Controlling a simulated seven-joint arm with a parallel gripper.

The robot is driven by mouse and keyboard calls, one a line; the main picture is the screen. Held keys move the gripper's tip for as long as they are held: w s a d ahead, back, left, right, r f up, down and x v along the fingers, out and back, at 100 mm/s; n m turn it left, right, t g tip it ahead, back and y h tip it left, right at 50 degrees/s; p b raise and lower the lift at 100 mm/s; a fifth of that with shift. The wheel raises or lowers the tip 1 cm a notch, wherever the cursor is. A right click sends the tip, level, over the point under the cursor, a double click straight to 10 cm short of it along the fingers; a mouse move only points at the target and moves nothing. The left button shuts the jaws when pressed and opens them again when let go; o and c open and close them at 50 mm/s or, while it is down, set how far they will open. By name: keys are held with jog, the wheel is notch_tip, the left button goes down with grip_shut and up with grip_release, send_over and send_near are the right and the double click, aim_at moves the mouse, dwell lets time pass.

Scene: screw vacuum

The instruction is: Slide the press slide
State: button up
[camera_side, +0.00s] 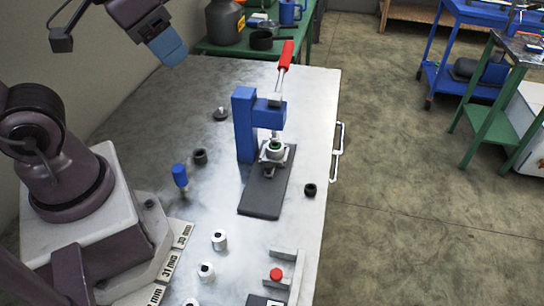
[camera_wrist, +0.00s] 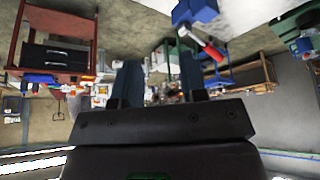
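The blue press (camera_side: 245,125) stands on the metal table with its red-handled lever (camera_side: 285,57) raised. A dark base plate (camera_side: 262,197) extends toward the front from under it. The press slide (camera_side: 272,156), a small grey metal holder, sits on this plate under the press head and holds a part with a green ring (camera_side: 275,147). My gripper (camera_side: 168,48) is high at the upper left, well apart from the press. In the wrist view my gripper (camera_wrist: 160,82) has two dark fingers apart with nothing between them. The press (camera_wrist: 195,12) shows there at the top, seemingly upside down.
A blue-handled tool (camera_side: 180,176) and a dark ring (camera_side: 200,156) stand left of the plate. A dark nut (camera_side: 310,190) lies to its right. White cylinders (camera_side: 219,240) and a fixture with a red button (camera_side: 276,274) are in front. The air around the press is clear.

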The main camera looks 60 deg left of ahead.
jog(key=shift+o, duration=0.6)
notch_tip(320, 180, down, 7)
jog(key=w+d+g+h, duration=0.1)
jog(key=w+d+g, duration=0.1)
jog(key=g, duration=0.1)
jog(key=shift+w+d+f, duration=0.2)
jog(key=shift+d, duration=0.15)
jog(key=n+t+y, duration=0.2)
send_near(269, 164)
jog(key=x, duration=0.9)
jog(key=shift+f, duration=0.3)
